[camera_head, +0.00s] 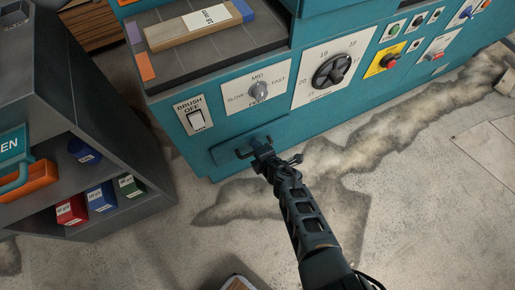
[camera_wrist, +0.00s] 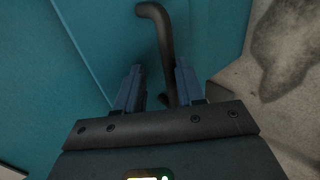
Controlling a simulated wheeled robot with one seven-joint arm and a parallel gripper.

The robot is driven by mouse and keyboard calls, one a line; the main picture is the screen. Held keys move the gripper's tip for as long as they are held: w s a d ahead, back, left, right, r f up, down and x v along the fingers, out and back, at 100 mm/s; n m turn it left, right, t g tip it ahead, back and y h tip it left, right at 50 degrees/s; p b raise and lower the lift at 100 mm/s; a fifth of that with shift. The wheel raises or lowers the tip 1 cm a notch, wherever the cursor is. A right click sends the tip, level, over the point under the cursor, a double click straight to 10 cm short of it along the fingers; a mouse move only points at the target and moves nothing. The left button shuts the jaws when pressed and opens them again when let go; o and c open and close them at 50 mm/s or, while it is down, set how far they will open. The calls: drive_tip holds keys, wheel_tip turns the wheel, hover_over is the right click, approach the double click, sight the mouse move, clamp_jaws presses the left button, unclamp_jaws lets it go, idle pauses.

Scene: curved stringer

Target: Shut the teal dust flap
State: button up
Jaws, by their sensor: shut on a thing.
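The teal dust flap (camera_head: 226,153) is a panel low on the front of the teal machine. It also shows in the wrist view (camera_wrist: 215,40). Its dark bent bar handle (camera_head: 242,154) stands out from the panel. In the wrist view the handle (camera_wrist: 160,30) runs down between the two fingers. My gripper (camera_head: 262,149) is shut on this handle, its fingers on either side of the bar. The flap looks close to the machine front, but I cannot tell how far it stands open. My gripper hides part of the handle.
The machine front carries a brush switch (camera_head: 196,116), a speed knob (camera_head: 258,90), a large dial (camera_head: 332,70) and several buttons above the flap. A grey shelf unit (camera_head: 120,175) with small boxes stands at the left. The stained concrete floor (camera_head: 420,190) at the right is mostly clear.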

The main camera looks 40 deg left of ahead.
drive_tip(key=p+v, duration=0.6)
drive_tip(key=v, duration=0.1)
drive_tip(key=shift+d, duration=0.2)
idle(0.4)
drive_tip(key=shift+s, duration=0.15)
